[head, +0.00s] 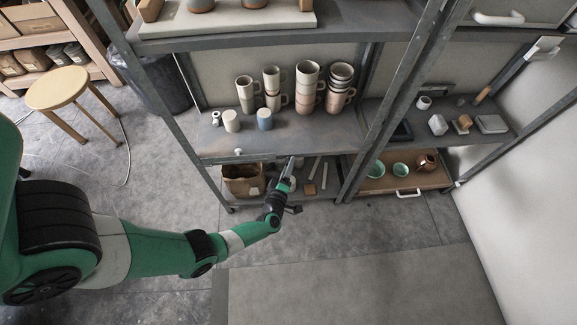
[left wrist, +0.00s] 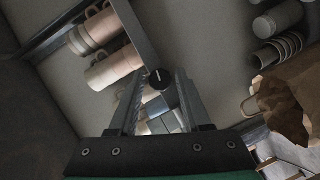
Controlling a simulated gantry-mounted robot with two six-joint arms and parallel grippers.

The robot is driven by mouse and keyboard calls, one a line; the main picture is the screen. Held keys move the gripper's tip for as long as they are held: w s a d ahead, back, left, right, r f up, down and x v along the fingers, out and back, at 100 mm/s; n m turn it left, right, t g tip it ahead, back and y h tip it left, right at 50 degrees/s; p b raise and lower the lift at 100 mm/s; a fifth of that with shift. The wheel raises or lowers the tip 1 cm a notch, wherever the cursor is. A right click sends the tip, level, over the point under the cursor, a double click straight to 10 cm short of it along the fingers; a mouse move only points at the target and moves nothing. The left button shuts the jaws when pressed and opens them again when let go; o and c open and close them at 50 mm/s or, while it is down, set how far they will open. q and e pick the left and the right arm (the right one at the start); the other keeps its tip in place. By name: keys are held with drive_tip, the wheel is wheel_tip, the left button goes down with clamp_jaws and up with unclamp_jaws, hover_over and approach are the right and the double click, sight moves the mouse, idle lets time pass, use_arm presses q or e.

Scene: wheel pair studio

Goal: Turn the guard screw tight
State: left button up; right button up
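In the left wrist view, a small round black head with a pale line across it (left wrist: 160,78) appears between my left gripper's fingertips; it looks like the guard screw. My left gripper (left wrist: 157,82) is open, with one finger on each side of the head and a gap to both. I cannot tell how far beyond the tips the head lies. In the head view my left gripper (head: 289,167) is at the front of the shelf unit, below the middle shelf's edge; the screw cannot be made out there. My right gripper is not in view.
Stacked mugs (head: 309,86) and jars stand on the middle shelf (head: 290,137). A paper bag (head: 243,180) sits on the low shelf at left. A drawer (head: 402,183) with green bowls is at right. A stool (head: 58,89) stands far left.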

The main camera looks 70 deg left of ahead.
use_arm(q)
drive_tip(key=shift+o, duration=0.8)
drive_tip(key=p+v, duration=0.3)
drive_tip(key=v, duration=0.8)
drive_tip(key=shift+s+d+p, duration=0.2)
drive_tip(key=shift+s+p, duration=0.05)
drive_tip(key=shift+p, duration=0.1)
